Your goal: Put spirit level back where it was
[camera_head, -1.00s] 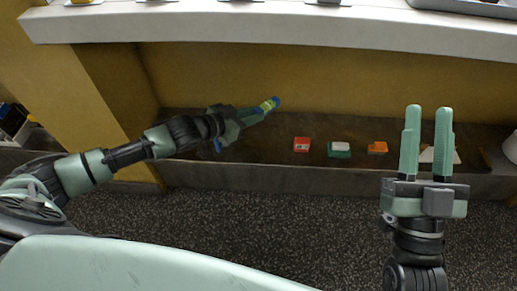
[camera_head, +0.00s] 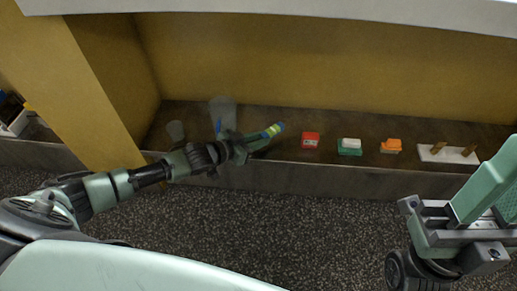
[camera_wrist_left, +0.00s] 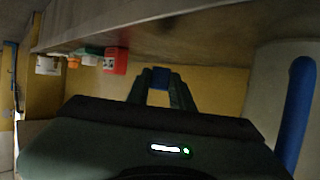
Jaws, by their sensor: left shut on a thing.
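The spirit level, a small yellow-green bar with blue ends (camera_head: 273,130), is in my left gripper (camera_head: 262,137) above the front part of the low brown shelf (camera_head: 268,153). Its far end sticks out past the fingertips. In the left wrist view the fingers (camera_wrist_left: 160,85) close around its blue part (camera_wrist_left: 160,76). The rest of it is hidden by the fingers. My right gripper (camera_head: 490,190) is at the right edge of the head view, its fingers apart and empty, partly cut off.
On the shelf, right of the level, are a red box (camera_head: 310,140), a green-and-white item (camera_head: 349,147), an orange item (camera_head: 391,146) and a white board with brown pegs (camera_head: 447,153). A white counter (camera_head: 300,10) overhangs.

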